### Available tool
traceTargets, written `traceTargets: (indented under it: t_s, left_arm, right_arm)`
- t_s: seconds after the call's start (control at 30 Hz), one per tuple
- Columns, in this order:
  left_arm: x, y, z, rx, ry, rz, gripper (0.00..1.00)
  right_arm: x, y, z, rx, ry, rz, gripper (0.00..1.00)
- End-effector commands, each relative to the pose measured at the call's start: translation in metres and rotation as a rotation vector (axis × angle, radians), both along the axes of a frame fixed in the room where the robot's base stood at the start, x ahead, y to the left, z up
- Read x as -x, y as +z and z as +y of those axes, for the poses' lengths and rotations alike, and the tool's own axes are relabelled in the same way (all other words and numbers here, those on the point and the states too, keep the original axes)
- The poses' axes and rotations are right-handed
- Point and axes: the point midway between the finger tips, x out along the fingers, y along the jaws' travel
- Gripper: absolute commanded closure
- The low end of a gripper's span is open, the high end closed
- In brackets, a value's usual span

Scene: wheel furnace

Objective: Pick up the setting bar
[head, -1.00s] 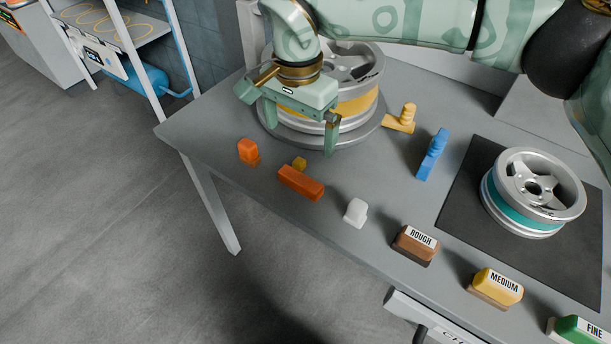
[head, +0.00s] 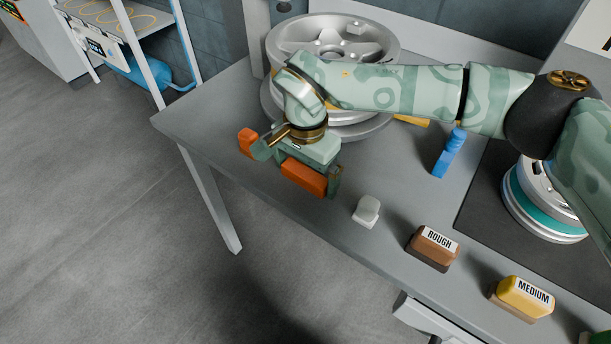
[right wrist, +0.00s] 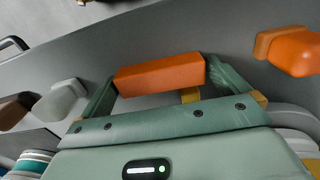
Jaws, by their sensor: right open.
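The setting bar appears to be the long orange bar (head: 303,177) near the table's front edge; it also shows in the right wrist view (right wrist: 160,76). A small yellow piece (right wrist: 190,95) sits behind it, partly hidden. My right gripper (head: 308,182) is low over the bar. In the right wrist view the open fingers (right wrist: 162,74) stand at either end of the bar, with the bar between them. I cannot tell whether either finger touches it. My left gripper is not in view.
An orange block (head: 247,141) stands left of the gripper, a white block (head: 367,210) to its right. Brown ROUGH (head: 432,249) and yellow MEDIUM (head: 525,298) blocks line the front edge. Behind are a silver wheel (head: 385,40), a blue piece (head: 448,154) and a teal-banded wheel (head: 530,203).

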Motion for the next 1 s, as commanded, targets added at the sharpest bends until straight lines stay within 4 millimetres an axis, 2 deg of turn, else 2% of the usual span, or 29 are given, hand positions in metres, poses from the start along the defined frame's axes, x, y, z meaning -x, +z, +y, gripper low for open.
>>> traceTargets:
  t_s: [0.07,0.23,0.5,0.67,0.8,1.0]
  left_arm:
    - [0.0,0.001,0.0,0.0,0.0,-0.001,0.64]
    - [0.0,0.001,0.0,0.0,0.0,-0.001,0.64]
    - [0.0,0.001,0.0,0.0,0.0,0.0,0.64]
    - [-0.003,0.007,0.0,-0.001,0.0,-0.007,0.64]
    - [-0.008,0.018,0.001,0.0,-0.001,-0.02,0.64]
    - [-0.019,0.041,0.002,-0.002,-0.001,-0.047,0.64]
  right_arm:
    - [0.0,0.002,0.0,0.0,0.0,-0.001,0.0]
    - [0.0,0.002,0.0,0.0,0.001,-0.001,0.44]
    - [0.0,0.003,0.0,0.0,0.001,-0.002,0.45]
    - [0.0,0.016,0.0,0.0,0.001,-0.005,0.45]
    - [0.001,0.043,0.001,0.0,0.003,-0.008,0.45]
    - [0.042,0.092,0.0,0.0,0.005,-0.01,0.45]
